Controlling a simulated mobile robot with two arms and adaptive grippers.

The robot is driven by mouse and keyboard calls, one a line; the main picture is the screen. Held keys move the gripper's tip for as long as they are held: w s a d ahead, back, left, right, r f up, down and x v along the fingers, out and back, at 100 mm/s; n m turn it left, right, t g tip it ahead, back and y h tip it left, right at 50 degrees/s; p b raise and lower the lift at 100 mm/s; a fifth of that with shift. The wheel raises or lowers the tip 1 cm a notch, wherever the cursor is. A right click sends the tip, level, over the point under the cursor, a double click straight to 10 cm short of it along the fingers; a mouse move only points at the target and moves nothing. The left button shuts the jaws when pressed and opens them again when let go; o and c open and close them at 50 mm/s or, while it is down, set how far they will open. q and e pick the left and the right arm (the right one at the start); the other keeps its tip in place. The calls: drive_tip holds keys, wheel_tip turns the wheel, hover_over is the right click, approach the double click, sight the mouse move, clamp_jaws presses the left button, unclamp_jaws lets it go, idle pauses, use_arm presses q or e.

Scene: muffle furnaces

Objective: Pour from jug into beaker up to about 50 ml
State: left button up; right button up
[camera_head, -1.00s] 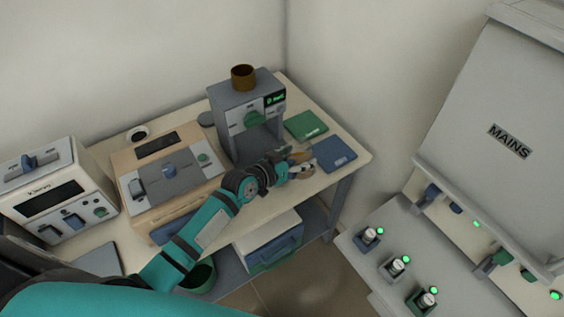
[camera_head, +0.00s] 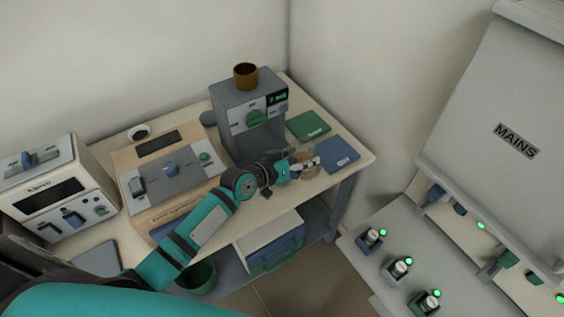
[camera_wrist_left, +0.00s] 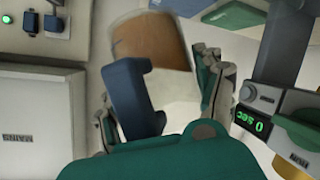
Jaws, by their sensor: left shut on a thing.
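My left gripper (camera_head: 305,165) is over the right front of the table, beside the grey machine, and is shut. In the left wrist view its fingers (camera_wrist_left: 160,105) close around a blue handle (camera_wrist_left: 130,95). The handle belongs to a jug (camera_wrist_left: 165,45), whose body looks brownish at one end and pale at the other. In the head view the jug shows only as a small tan shape, partly covered by the gripper. I cannot tell the liquid level. I cannot make out a beaker for certain. My right gripper is not in view.
The grey machine (camera_head: 235,105) with a lit display stands left of the gripper, a brown cup (camera_head: 245,76) on top. A green pad (camera_head: 307,126) and a blue pad (camera_head: 337,154) lie near the table's right edge. Other devices fill the left. A MAINS panel (camera_head: 500,110) stands right.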

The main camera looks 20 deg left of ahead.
use_arm(q)
drive_tip(key=shift+f+n+b, duration=0.1)
drive_tip(key=shift+n+b, duration=0.2)
drive_tip(key=shift+b, duration=0.35)
drive_tip(key=shift+n+h+b, duration=0.3)
drive_tip(key=shift+h, duration=0.1)
drive_tip(key=shift+f+n+h+b, duration=0.1)
drive_tip(key=shift+n+h+b, duration=0.25)
drive_tip(key=shift+b, duration=0.5)
drive_tip(key=shift+n+b, duration=0.35)
